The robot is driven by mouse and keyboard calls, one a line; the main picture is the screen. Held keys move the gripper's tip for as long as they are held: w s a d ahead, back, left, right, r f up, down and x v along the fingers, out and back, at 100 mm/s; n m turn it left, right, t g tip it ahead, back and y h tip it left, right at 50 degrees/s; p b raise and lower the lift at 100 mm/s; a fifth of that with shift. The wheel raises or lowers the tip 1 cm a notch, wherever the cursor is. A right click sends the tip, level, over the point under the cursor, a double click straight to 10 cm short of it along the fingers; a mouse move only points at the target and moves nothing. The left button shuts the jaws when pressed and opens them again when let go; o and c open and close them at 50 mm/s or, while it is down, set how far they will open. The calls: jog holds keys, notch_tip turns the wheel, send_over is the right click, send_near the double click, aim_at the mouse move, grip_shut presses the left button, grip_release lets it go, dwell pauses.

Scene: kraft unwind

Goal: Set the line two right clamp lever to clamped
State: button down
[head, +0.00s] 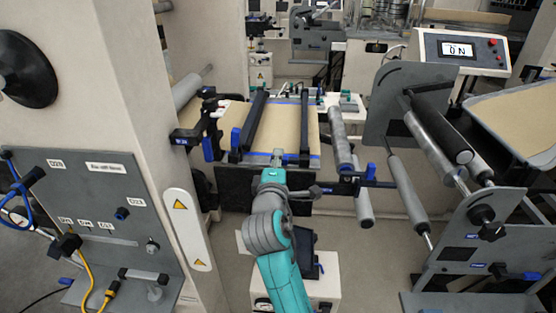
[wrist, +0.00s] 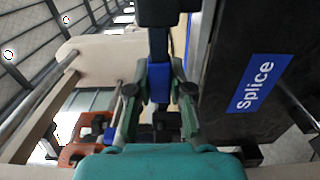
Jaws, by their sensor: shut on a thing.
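The splice table (head: 284,137) carries a brown kraft web and two dark clamp bars, a left clamp bar (head: 256,119) and a right clamp bar (head: 304,127). My gripper (head: 279,159) is at the table's front edge, near the lower end of the right bar. In the wrist view my gripper (wrist: 158,92) is shut on a blue lever grip (wrist: 160,82), with a black bar running up beyond it. I take this for the right clamp lever; its line number is not readable. Its full angle is hidden. A blue left lever grip (head: 235,138) stands by the left bar.
A blue "Splice" label (wrist: 259,83) sits on a dark panel right of my fingers. Grey rollers (head: 340,138) are right of the table. A white pillar (head: 110,80) and grey control panel (head: 85,210) stand at left. A display box (head: 458,50) is at upper right.

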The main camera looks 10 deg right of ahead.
jog(key=c, duration=1)
grip_release()
jog(key=shift+f, duration=0.1)
jog(key=shift+c, duration=0.2)
jog(key=v, duration=1.2)
jog(key=s+d+f+m+g+y, duration=0.1)
jog(key=s+d+f+m+y, duration=0.15)
jog(key=s+f, duration=0.75)
jog(key=s+d+f+m+g+y, duration=0.1)
jog(key=s+d+f+y, duration=0.2)
jog(key=s+f, duration=0.75)
jog(key=s+d+m, duration=0.3)
jog(key=s+m, duration=0.8)
jog(key=s, duration=1.2)
jog(key=shift+s+d, duration=0.2)
jog(key=shift+s, duration=0.05)
